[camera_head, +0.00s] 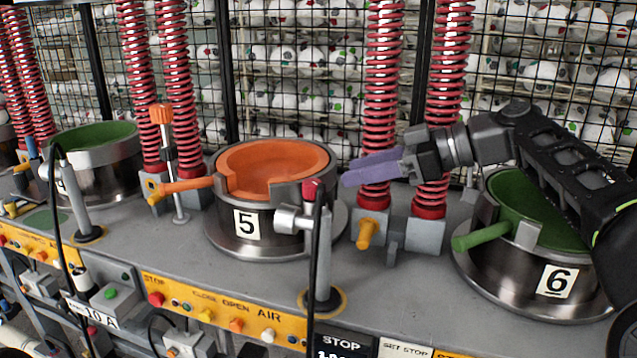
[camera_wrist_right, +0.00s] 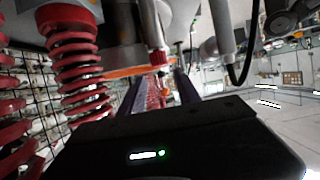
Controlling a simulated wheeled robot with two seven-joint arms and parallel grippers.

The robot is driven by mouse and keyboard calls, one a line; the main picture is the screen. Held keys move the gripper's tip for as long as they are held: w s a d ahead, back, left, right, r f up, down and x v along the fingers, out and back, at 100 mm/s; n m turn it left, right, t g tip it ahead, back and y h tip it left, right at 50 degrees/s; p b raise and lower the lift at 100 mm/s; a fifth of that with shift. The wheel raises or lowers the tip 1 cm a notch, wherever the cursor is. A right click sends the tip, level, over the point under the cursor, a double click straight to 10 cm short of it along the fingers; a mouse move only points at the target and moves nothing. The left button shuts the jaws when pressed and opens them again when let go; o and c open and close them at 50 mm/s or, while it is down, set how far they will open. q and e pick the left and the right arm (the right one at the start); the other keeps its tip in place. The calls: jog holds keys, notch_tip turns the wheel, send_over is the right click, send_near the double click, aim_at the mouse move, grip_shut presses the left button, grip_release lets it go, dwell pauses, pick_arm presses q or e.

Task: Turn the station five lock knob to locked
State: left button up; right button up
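Station five (camera_head: 247,224) is a round metal pot with an orange liner and a "5" label. Near it are an orange knob on a slim post (camera_head: 160,114) at its left and a yellow-orange knob (camera_head: 367,233) on a grey block at its right. I cannot tell which is the lock knob or its setting. My right gripper (camera_head: 352,172), with purple fingers, reaches left above the bench, right of the pot. In the right wrist view its fingers (camera_wrist_right: 160,92) are apart, with nothing visibly held. My left gripper is not in view.
A metal post with a red-tipped fitting (camera_head: 313,189) and black hose stands in front of station five. Red springs (camera_head: 382,80) rise behind my gripper. Station six (camera_head: 530,270), with a green liner, sits under my right arm. A wire cage of balls (camera_head: 290,90) is behind.

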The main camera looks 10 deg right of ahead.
aim_at(317, 182)
jog(key=shift+p+x, duration=0.35)
jog(key=shift+x, duration=3.55)
jog(key=shift+f, duration=0.1)
jog(key=shift+c, duration=0.2)
jog(key=shift+d, duration=0.1)
grip_shut()
